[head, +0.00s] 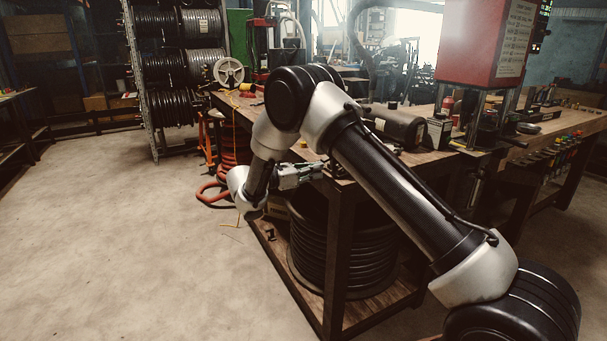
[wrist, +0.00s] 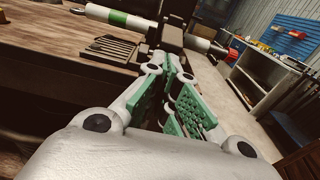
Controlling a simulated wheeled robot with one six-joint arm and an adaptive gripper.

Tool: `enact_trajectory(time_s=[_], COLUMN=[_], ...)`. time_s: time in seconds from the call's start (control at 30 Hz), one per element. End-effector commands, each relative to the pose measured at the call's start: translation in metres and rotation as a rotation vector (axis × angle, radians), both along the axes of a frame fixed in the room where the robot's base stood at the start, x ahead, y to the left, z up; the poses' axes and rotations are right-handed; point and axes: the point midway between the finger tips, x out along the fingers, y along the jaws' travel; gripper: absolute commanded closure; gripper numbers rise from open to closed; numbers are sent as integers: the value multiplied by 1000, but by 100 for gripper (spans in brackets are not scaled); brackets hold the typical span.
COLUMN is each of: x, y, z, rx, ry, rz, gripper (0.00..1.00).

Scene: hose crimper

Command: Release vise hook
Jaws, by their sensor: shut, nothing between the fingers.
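My gripper (head: 312,172) is at the near edge of the wooden bench in the head view. In the wrist view its green-padded fingers (wrist: 170,65) are shut and hold nothing. Just beyond the fingertips is a dark block (wrist: 168,34), possibly part of the vise. A white bar with a green band (wrist: 112,18) runs across behind it and shows again on its right side. I cannot make out the vise hook itself; the fingers and dark block may hide it. I cannot tell whether the fingertips touch the block.
The wooden bench (wrist: 50,75) fills the left of the wrist view, with a dark slotted piece (wrist: 110,46) on it. A hose coil (head: 340,250) sits below. The floor at left is open.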

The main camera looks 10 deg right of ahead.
Motion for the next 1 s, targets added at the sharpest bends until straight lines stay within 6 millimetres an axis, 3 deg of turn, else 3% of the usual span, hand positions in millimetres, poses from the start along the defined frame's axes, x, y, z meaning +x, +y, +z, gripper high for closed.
enact_trajectory(time_s=[0.2,1.0], x=[4,3], y=[-12,-9], z=[-1,3], rx=[0,69], ry=[0,22], rz=[1,1], gripper=[100,100])
